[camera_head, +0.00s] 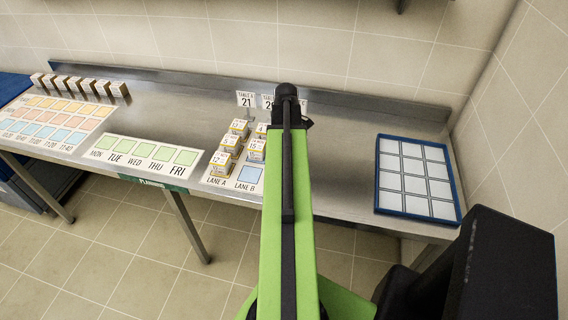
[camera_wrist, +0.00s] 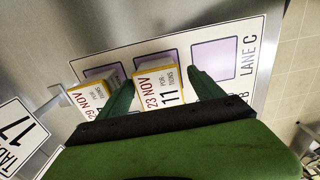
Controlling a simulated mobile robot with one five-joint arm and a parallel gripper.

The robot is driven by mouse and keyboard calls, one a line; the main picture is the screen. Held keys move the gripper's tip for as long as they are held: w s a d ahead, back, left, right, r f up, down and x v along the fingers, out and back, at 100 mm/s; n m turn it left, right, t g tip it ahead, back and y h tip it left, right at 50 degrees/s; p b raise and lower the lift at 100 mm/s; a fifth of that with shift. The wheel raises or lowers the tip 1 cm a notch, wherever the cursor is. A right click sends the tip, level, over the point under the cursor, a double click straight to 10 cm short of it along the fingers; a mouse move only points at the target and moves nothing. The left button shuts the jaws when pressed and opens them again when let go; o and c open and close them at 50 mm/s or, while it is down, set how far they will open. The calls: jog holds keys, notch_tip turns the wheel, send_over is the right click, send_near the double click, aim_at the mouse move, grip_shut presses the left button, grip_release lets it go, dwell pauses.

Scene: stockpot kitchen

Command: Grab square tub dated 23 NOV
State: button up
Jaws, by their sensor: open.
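The square tub dated 23 NOV (camera_wrist: 156,84) is white with a yellow edge and an 11 on its label. It stands on the lane C card in the wrist view. My gripper (camera_wrist: 162,80) is open, with one green finger on each side of this tub in the picture; I cannot tell whether either touches it. A second tub, dated 29 NOV (camera_wrist: 88,101), is just left of the left finger. In the head view my arm hides lane C and both of these tubs.
The lane C card (camera_wrist: 236,28) has a bare purple square (camera_wrist: 214,60) right of the fingers. A table sign 17 (camera_wrist: 18,133) stands at left. In the head view, several tubs (camera_head: 229,146) stand in lanes A and B, and a blue gridded tray (camera_head: 379,175) lies at right.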

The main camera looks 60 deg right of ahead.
notch_tip(320, 180, down, 2)
jog(key=shift+f+b, duration=0.1)
jog(key=shift+b, duration=0.3)
jog(key=shift+r, duration=0.25)
jog(key=shift+c, duration=0.3)
jog(key=c, duration=1.5)
jog(key=shift+o, duration=0.2)
jog(key=shift+r+p, duration=0.1)
jog(key=shift+p, duration=0.2)
